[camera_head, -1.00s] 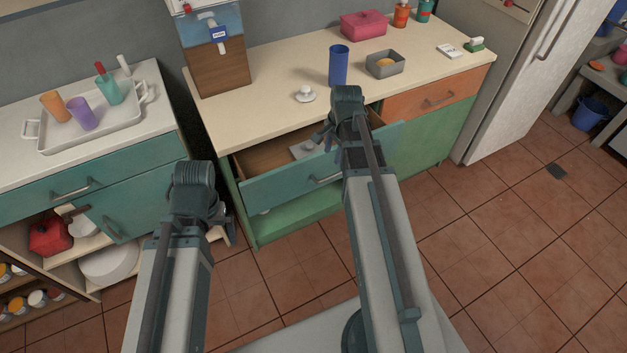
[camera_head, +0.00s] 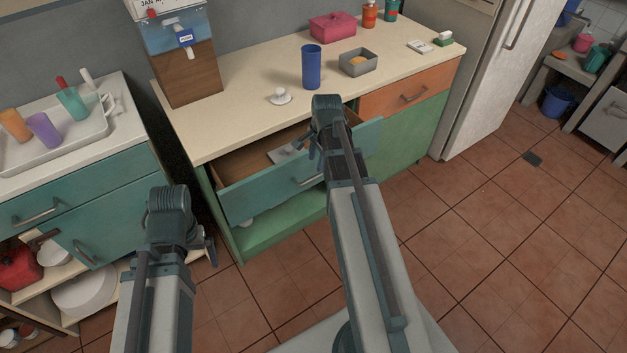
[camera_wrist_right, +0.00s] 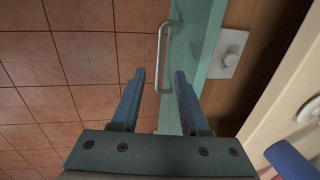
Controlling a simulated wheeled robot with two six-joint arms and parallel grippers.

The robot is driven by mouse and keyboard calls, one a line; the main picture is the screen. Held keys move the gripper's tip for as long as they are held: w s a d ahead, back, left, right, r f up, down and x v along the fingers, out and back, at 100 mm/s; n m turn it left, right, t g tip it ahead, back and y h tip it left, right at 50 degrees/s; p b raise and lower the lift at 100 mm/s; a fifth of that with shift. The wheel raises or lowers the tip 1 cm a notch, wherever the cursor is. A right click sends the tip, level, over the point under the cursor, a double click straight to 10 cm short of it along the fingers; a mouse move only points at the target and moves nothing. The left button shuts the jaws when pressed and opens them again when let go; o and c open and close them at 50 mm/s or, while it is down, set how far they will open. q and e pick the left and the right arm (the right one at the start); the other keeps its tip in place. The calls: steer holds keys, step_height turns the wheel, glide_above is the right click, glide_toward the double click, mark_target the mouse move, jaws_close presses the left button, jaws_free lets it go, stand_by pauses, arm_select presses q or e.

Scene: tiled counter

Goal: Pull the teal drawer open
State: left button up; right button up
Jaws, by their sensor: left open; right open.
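The teal drawer (camera_head: 262,192) in the middle cabinet stands pulled out, with its wooden inside showing. Its metal handle (camera_head: 309,180) is on the front, partly near my right arm; the right wrist view also shows the handle (camera_wrist_right: 165,55) on the teal front (camera_wrist_right: 204,45). My right gripper (camera_head: 315,160) is over the drawer's front area, its fingers largely hidden by its wrist. In the right wrist view the right gripper (camera_wrist_right: 159,82) is open, the handle's near end appearing between its fingertips; contact cannot be told. My left gripper (camera_head: 208,250) is open and empty, left of the drawer.
A pale plate with a knob (camera_head: 285,154) lies inside the drawer. A blue cup (camera_head: 312,68), grey box (camera_head: 358,62) and dispenser (camera_head: 175,55) stand on the counter. A teal-fronted cabinet (camera_head: 95,210) is at left. The tiled floor (camera_head: 480,240) at right is clear.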

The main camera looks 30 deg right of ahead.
mark_target(313, 177)
steer(key=f+b, duration=0.2)
steer(key=w+f+b, duration=0.1)
steer(key=f+b, duration=0.4)
steer(key=f, duration=0.1)
steer(key=shift+w+f, duration=0.2)
steer(key=shift+w, duration=0.1)
jaws_close()
stand_by(1.1)
